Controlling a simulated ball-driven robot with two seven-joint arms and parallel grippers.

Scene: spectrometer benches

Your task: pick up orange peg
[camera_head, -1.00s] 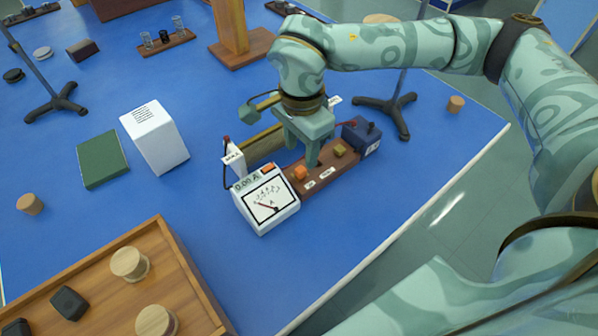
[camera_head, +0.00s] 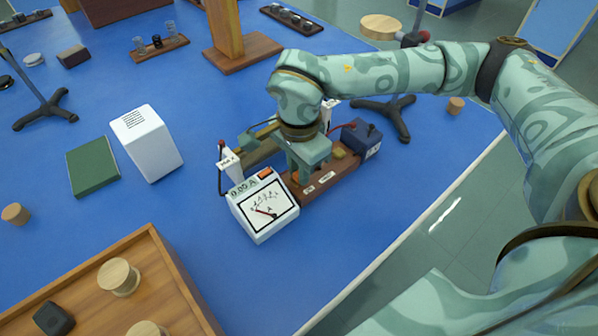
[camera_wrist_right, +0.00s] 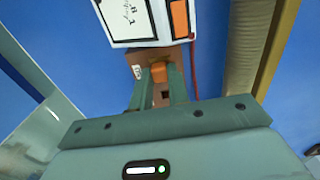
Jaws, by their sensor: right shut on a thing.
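The orange peg (camera_wrist_right: 158,72) shows in the right wrist view between the fingertips of my right gripper (camera_wrist_right: 159,82). In the head view the peg is hidden by the gripper. My right gripper (camera_head: 295,182) reaches down to the left end of the brown wooden board (camera_head: 322,186), right behind the meter. Its fingers are shut on the peg. I cannot tell whether the peg is still in the board. My left gripper is not in view.
The white meter (camera_head: 241,205) stands close in front of the gripper. A yellowish peg (camera_head: 339,153) and a dark blue box (camera_head: 366,140) are at the board's right end. A wooden tray (camera_head: 190,290) is at lower left. Blue table is clear between tray and meter.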

